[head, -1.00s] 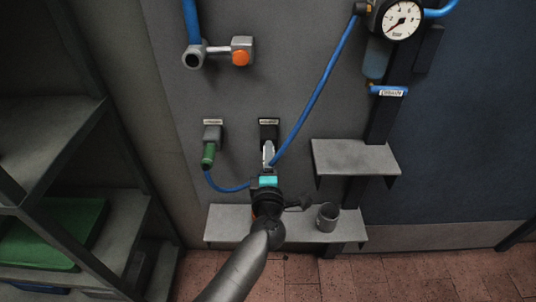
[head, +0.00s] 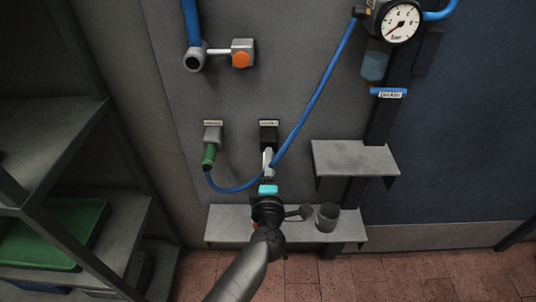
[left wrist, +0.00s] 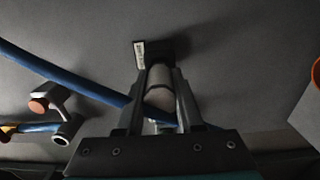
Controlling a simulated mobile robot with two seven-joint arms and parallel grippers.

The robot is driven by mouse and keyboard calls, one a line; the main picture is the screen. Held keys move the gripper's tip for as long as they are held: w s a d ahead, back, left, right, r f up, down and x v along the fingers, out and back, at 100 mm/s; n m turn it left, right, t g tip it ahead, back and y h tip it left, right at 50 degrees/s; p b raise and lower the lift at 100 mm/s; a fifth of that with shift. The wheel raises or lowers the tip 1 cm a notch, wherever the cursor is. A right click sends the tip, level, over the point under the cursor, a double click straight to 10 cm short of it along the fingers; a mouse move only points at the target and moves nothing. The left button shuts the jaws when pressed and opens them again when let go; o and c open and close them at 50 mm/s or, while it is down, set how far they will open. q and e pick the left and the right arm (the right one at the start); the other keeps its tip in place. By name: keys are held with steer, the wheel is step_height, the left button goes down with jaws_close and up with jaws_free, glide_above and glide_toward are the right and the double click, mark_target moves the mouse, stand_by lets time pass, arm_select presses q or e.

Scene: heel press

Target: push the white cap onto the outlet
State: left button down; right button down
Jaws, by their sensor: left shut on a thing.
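My left gripper (head: 268,160) reaches up from below to the black outlet block (head: 269,135) on the grey panel. In the left wrist view its two fingers (left wrist: 160,108) are shut around the pale white cap (left wrist: 160,98), a short cylinder. The cap points at the outlet block (left wrist: 172,50), and a pale section with a dark ring line shows between them. I cannot tell whether the cap is seated or only touching. In the head view the fingers largely hide the cap. My right gripper is not in view.
A blue hose (head: 318,85) runs from a green fitting (head: 208,156) behind or beside my fingers up toward a gauge (head: 400,21). Below are a grey shelf (head: 228,223) with a cup (head: 327,216) and, to the right, a higher bracket shelf (head: 355,158). A rack stands at left.

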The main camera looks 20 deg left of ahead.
arm_select(q)
steer(key=shift+p+v, duration=0.5)
steer(key=shift+v, duration=1.45)
steer(key=p+v, duration=0.1)
steer(key=v, duration=0.2)
steer(key=shift+s+r, duration=0.15)
steer(key=shift+s, duration=0.1)
steer(key=s+a+r+p, duration=0.2)
steer(key=a+r+p, duration=0.5)
steer(key=r+p, duration=0.5)
steer(key=s+a+r+p, duration=0.2)
steer(key=a+r+p, duration=0.5)
steer(key=r+p, duration=0.4)
steer(key=shift+r+p, duration=0.4)
steer(key=shift+p, duration=0.65)
steer(key=shift+a, duration=0.15)
steer(key=shift+x, duration=2.45)
